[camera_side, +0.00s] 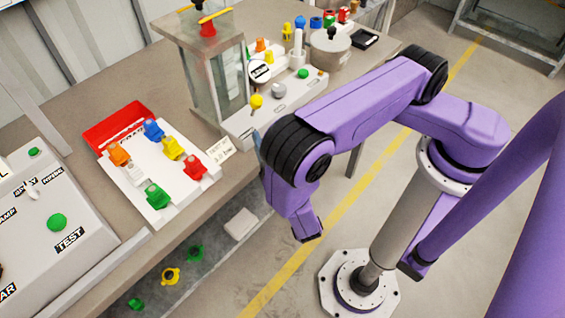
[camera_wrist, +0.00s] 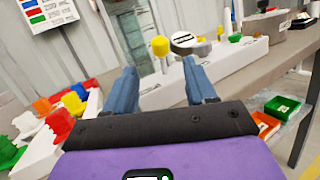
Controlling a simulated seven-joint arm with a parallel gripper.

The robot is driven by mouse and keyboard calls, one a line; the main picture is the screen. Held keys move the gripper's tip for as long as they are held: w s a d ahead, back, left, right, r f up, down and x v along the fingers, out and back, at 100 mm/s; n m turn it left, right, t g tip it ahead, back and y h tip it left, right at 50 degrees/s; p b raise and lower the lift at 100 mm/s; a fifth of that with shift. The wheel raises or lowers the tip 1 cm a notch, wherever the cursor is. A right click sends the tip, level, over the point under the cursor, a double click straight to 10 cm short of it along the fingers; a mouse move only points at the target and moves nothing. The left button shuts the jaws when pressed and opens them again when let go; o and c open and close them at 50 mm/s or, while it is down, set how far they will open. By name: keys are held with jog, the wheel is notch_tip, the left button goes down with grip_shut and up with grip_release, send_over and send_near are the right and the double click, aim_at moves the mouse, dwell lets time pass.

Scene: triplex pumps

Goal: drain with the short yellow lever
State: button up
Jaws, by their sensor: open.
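A short lever with a yellow knob (camera_side: 256,102) stands on the front of a long white base (camera_side: 240,124) beside the clear tank. In the wrist view the yellow knob (camera_wrist: 160,46) stands on a thin stem, ahead of and between my fingertips. My gripper (camera_wrist: 158,66) is open with nothing between its blue-grey fingers, and the knob is apart from them. In the side view my gripper is mostly hidden behind my black wrist joint; a bit of a finger shows near the base.
Behind the lever are a round gauge (camera_side: 260,71), a grey knob (camera_side: 279,90) and a green button (camera_side: 303,73). The clear tank (camera_side: 215,75) stands tall at left. A white board with coloured valves (camera_side: 160,165) and a red tray (camera_side: 117,125) lie left. Open floor lies right.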

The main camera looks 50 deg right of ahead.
jog(key=v, duration=0.6)
jog(key=shift+s, duration=0.15)
jog(key=s+d+r+m+g+y, duration=1)
jog(key=d+r+m+g, duration=0.5)
jog(key=g, duration=0.3)
jog(key=shift+s+d+m, duration=0.2)
jog(key=shift+s+m, duration=0.25)
jog(key=shift+m, duration=0.25)
dwell(3.0)
